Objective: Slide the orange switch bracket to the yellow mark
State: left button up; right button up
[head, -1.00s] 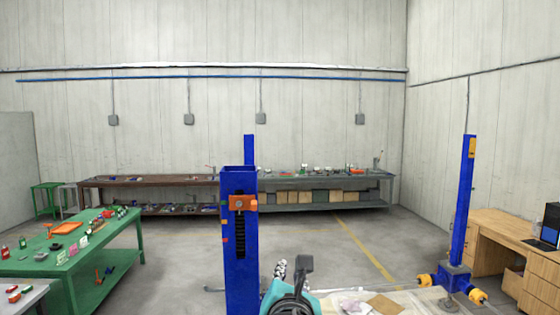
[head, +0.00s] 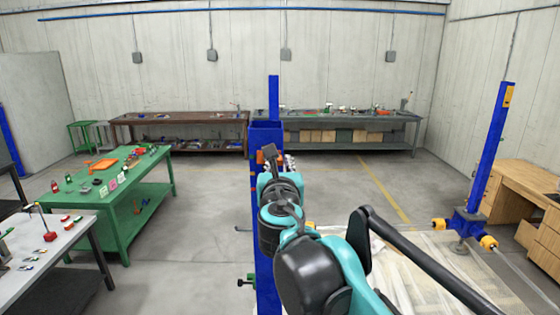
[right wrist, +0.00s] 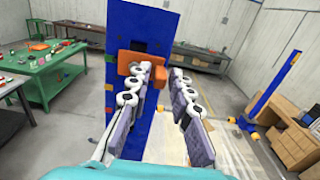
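The orange switch bracket (right wrist: 128,62) sits on the blue post (right wrist: 145,22) in the right wrist view. In the head view it is mostly hidden behind my right arm, with an orange sliver beside the blue post (head: 265,290). My right gripper (right wrist: 163,71) is open, with its two fingers pointing at the post. The left finger overlaps the bracket's right part; I cannot tell if it touches. The right finger is apart, to the right of the post. My left gripper is out of view.
A green table (head: 128,222) with small parts stands at left, a grey table (head: 70,262) in front of it. Another blue post (head: 490,150) and a wooden desk (head: 510,195) are at right. Long benches line the back wall. Floor left of the near post is clear.

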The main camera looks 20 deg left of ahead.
grip_shut()
notch_tip(320, 180, down, 4)
jog(key=b, duration=0.2)
jog(key=shift+f+b, duration=0.25)
jog(key=shift+b, duration=0.1)
grip_release()
jog(key=v, duration=1.2)
